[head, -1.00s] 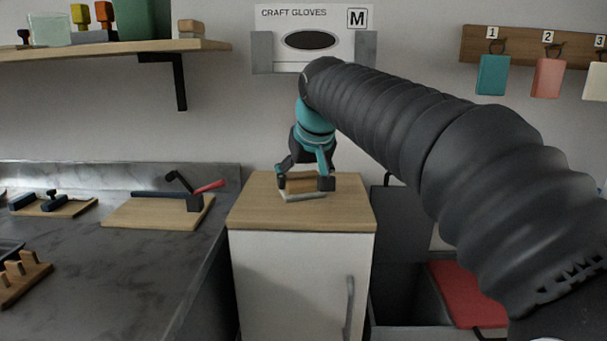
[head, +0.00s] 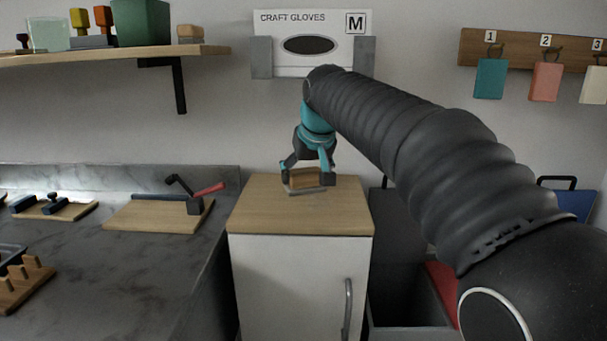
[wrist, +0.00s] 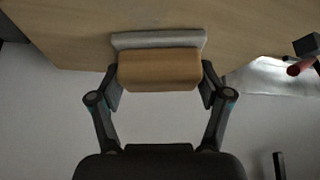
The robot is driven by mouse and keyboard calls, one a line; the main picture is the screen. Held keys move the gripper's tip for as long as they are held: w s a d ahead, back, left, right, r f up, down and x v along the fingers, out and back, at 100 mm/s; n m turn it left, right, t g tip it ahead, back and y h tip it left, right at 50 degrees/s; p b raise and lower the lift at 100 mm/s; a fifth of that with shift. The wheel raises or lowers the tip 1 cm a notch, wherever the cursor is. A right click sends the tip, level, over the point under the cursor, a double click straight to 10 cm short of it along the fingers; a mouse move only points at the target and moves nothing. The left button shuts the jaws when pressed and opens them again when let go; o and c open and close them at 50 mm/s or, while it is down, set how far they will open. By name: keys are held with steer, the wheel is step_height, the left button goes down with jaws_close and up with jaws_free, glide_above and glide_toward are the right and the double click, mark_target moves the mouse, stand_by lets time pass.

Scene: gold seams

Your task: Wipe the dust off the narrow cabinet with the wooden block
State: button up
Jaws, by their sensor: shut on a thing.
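The narrow cabinet (head: 290,280) has a white front, a vertical handle and a light wooden top (head: 262,212). My gripper (head: 308,180) is over the back part of that top, shut on the wooden block (head: 304,177). In the wrist view the wooden block (wrist: 160,70) sits between both fingers of my gripper (wrist: 160,80), with a grey pad (wrist: 158,40) along one side. The pad's underside is hidden, and I cannot tell whether it touches the top. I cannot make out dust on the top.
A grey counter (head: 120,260) to the left holds a wooden board (head: 150,215) with a red-handled tool. A glove box (head: 312,45) is on the wall behind. A shelf (head: 110,55) hangs at upper left. An open dark bin with red inside stands right of the cabinet.

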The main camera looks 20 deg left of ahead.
steer(key=shift+w+d, duration=0.2)
steer(key=shift+d, duration=0.55)
steer(key=shift+s+d+f+b, duration=0.15)
steer(key=shift+s+b, duration=0.25)
steer(key=shift+s, duration=0.4)
steer(key=shift+s+d+b, duration=0.2)
steer(key=shift+s+b, duration=0.25)
steer(key=shift+s, duration=0.3)
steer(key=shift+s+d+f+b, duration=0.15)
steer(key=shift+s+b, duration=0.25)
steer(key=shift+s, duration=0.4)
steer(key=shift+s+d+r+b, duration=0.1)
steer(key=shift+s+d+b, duration=0.2)
steer(key=shift+s, duration=0.7)
steer(key=shift+s+d+r+b, duration=0.2)
steer(key=shift+s+b, duration=0.1)
steer(key=shift+s, duration=0.75)
steer(key=shift+s+d+r+b, duration=0.1)
steer(key=shift+s+d+b, duration=0.2)
steer(key=shift+s, duration=0.7)
step_height(320, 180, up, 5)
steer(key=p, duration=0.4)
steer(key=shift+f, duration=0.2)
steer(key=shift+r, duration=0.7)
steer(key=shift+r, duration=0.1)
